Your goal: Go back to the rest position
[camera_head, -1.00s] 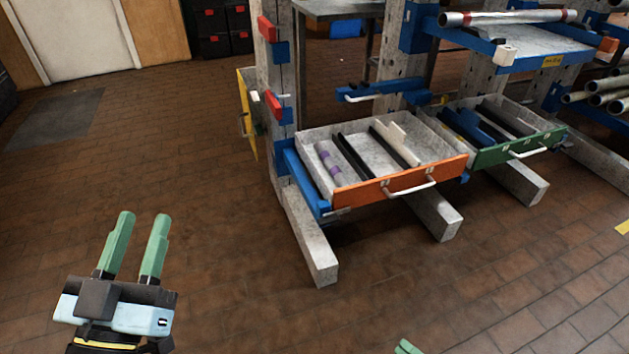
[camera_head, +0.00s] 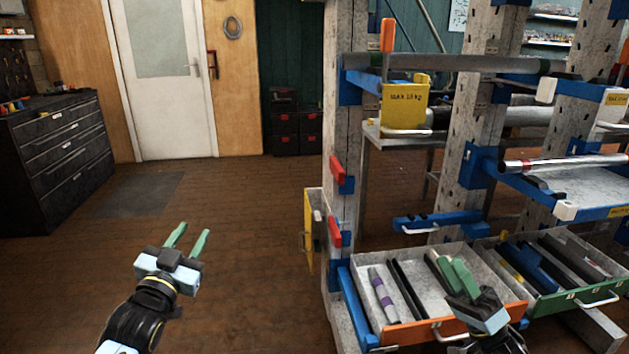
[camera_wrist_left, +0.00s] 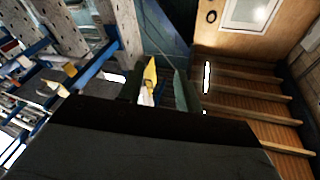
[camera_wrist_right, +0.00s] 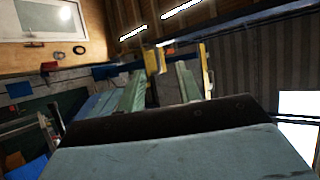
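My left gripper (camera_head: 189,237) is over the floor at the lower left of the head view, with its two green fingers apart and nothing between them. In the left wrist view its fingers (camera_wrist_left: 158,88) also stand apart. My right gripper (camera_head: 452,272) is in front of the orange-fronted drawer (camera_head: 468,326) in the head view and covers part of it. In the right wrist view its green fingers (camera_wrist_right: 160,84) are apart, with only background between them. I cannot tell its exact height above the drawer.
A grey rack post (camera_head: 343,120) with red and blue brackets stands right of centre. A green-fronted drawer (camera_head: 575,300) is at the lower right. A black cabinet (camera_head: 55,160) stands at left. The floor (camera_head: 240,215) between is clear.

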